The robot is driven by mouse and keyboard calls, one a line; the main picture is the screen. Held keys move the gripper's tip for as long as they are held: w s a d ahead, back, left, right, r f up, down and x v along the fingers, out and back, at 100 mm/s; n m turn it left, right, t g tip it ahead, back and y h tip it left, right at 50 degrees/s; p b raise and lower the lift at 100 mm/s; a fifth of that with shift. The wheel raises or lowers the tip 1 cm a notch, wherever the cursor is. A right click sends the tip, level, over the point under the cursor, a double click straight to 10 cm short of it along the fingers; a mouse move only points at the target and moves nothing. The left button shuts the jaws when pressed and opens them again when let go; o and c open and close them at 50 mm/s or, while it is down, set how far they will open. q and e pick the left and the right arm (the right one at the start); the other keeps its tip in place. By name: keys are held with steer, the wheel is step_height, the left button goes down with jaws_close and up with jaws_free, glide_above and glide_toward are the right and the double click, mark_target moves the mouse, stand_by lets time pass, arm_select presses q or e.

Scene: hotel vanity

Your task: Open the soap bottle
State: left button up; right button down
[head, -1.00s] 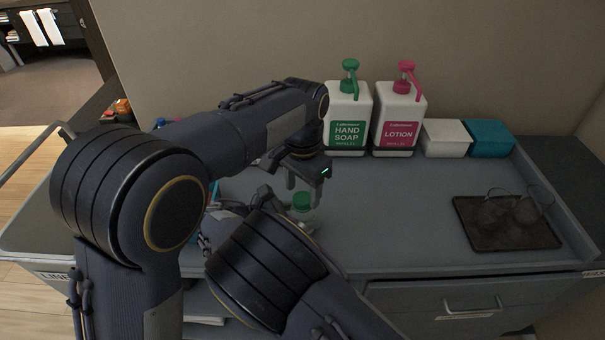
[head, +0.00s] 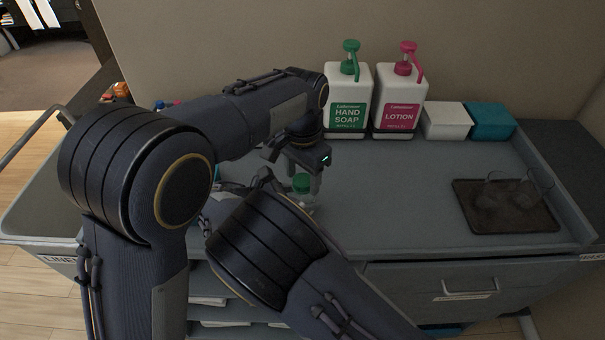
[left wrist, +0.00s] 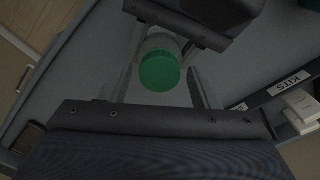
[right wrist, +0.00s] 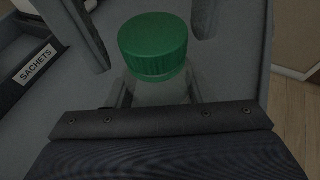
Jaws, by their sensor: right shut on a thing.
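A small clear bottle with a green cap (head: 302,183) stands upright at the front of the counter. My right gripper is shut on its clear body (right wrist: 158,92), below the cap, in the right wrist view. My left gripper (head: 305,173) is above the bottle, pointing down. Its fingers are open on either side of the cap, with gaps showing in the right wrist view. The left wrist view looks down on the green cap (left wrist: 160,71) between the open fingers. In the head view my right forearm hides the lower bottle and most of the right gripper.
A hand soap pump bottle (head: 347,113) and a lotion pump bottle (head: 399,113) stand along the back wall. A white box (head: 446,121) and a teal box (head: 491,121) are beside them. A dark tray (head: 505,222) with glasses lies at right. The counter's middle is clear.

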arm_select(q)
steer(key=shift+r, duration=2.3)
arm_select(e)
steer(key=c, duration=0.6)
jaws_free()
steer(key=shift+a, duration=0.1)
